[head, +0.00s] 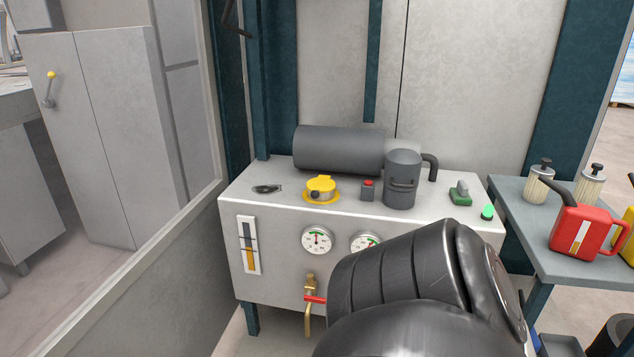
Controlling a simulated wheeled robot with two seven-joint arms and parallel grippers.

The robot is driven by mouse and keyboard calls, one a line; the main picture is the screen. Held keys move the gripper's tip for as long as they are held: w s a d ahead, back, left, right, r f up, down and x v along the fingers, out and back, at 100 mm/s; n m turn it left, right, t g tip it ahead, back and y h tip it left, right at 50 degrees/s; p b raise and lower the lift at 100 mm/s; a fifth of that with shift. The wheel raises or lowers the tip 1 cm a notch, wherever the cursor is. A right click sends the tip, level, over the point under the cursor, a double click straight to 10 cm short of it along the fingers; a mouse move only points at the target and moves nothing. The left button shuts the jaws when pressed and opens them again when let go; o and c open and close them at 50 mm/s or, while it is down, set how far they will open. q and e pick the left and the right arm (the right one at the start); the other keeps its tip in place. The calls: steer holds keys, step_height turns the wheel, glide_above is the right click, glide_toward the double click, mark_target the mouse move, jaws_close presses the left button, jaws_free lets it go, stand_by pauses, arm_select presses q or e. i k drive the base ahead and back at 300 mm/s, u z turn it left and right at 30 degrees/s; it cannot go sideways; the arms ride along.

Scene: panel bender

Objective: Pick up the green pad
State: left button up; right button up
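The green pad (460,200) sits on the right part of the white top of the machine cabinet (255,190), with a small grey block or grip on it. It is to the right of a dark grey canister (401,190) and apart from it. A black arm link of mine fills the lower middle right of the head view, in front of the cabinet and below the pad. Neither gripper shows in this view.
A small bright green dome (487,212) is just right of the pad. A yellow cap (320,188), a red-topped block (368,190) and a grey cylinder (338,150) share the top. A side table (590,262) at right holds a red can (580,232).

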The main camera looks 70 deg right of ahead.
mark_target(461, 195)
steer(key=u, duration=0.8)
steer(key=k, duration=2.55)
steer(key=z, duration=0.1)
